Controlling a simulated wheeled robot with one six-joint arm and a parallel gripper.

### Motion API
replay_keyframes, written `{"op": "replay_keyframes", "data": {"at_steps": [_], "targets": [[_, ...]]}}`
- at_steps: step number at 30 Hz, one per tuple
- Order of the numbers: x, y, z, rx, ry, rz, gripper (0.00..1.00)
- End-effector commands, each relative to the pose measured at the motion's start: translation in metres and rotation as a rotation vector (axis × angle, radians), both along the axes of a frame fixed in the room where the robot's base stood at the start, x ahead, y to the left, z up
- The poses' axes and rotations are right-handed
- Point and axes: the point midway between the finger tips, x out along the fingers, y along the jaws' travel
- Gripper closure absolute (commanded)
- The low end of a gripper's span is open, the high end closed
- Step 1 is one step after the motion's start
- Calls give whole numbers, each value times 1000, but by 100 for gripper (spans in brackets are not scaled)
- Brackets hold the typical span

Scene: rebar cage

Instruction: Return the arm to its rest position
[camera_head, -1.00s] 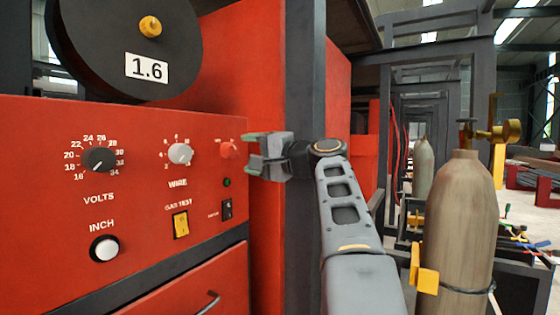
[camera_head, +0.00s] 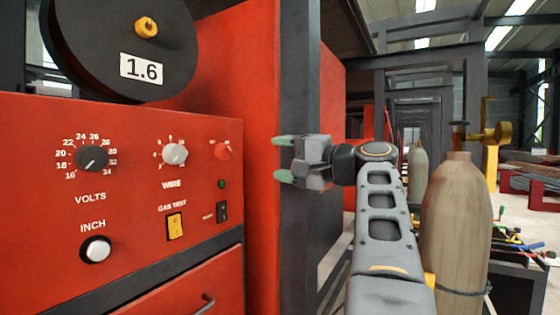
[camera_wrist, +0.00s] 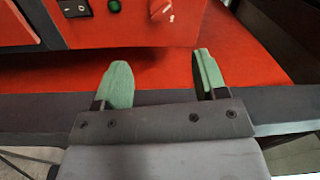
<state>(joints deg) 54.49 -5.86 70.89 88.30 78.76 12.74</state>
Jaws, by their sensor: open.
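My gripper (camera_head: 283,158) is open and empty, with two green fingers pointing left towards the red welding machine panel. It hangs in front of the dark upright post (camera_head: 299,235), to the right of the panel's edge and apart from the red rotary knob (camera_head: 222,150). In the wrist view, the open fingers (camera_wrist: 162,76) have a clear gap with red surface behind them. My arm reaches up from the bottom right of the head view.
The red machine (camera_head: 130,235) fills the left, with a black spool (camera_head: 85,45) marked 1.6 above it. A tan gas cylinder (camera_head: 457,225) with a yellow valve stands close to the right of my arm. Dark steel frames stand behind.

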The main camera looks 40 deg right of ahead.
Motion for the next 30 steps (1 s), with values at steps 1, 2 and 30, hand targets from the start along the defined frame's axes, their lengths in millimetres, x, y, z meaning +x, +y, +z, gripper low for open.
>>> {"op": "replay_keyframes", "data": {"at_steps": [1,2,30], "targets": [[0,0,0,0,0,0,35],[0,0,0,0,0,0,35],[-42,77,-340,-993,933,140,35]]}}
